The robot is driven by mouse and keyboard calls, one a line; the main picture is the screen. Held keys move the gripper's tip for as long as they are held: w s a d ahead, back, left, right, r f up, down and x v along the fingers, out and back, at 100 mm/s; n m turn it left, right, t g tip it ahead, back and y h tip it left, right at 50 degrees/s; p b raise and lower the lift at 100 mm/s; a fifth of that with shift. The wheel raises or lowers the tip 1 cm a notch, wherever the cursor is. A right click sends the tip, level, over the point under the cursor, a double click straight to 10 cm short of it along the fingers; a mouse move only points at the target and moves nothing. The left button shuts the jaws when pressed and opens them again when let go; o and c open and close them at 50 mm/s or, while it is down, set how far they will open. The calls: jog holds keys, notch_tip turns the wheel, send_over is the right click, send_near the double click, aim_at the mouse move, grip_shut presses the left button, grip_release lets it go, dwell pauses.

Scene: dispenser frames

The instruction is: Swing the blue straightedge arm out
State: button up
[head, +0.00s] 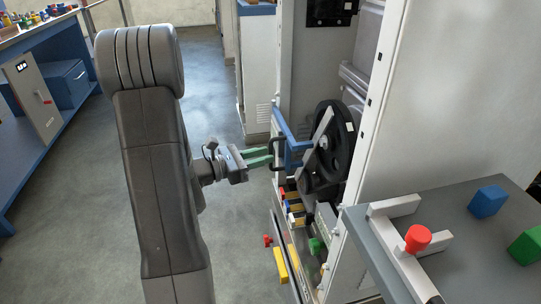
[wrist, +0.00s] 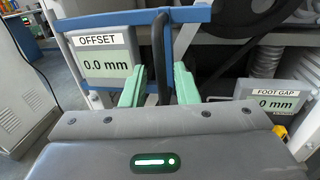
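The blue straightedge arm (head: 298,146) is on the open machine, in front of the black wheel. In the wrist view its blue bars (wrist: 185,86) frame a black upright handle (wrist: 161,45). The handle also shows in the head view (head: 284,153). My gripper (head: 270,154) reaches it from the left. In the wrist view its two green fingers (wrist: 160,82) stand either side of the handle, with a visible gap on each side. The gripper is open; the handle's lower end is hidden behind its body. The OFFSET display (wrist: 103,58) reads 0.0 mm.
A FOOT GAP display (wrist: 275,103) reads 0 mm. The black wheel (head: 338,142) is close behind the arm. A grey table (head: 465,215) with coloured blocks stands at the lower right. A drawer with coloured parts (head: 290,240) is below. The floor (head: 210,90) behind my arm is clear.

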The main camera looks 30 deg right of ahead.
aim_at(271, 166)
jog(key=shift+s+d, duration=0.15)
jog(key=shift+d, duration=0.6)
jog(key=shift+s+d, duration=0.1)
jog(key=shift+d, duration=0.65)
jog(key=shift+c, duration=0.2)
grip_shut()
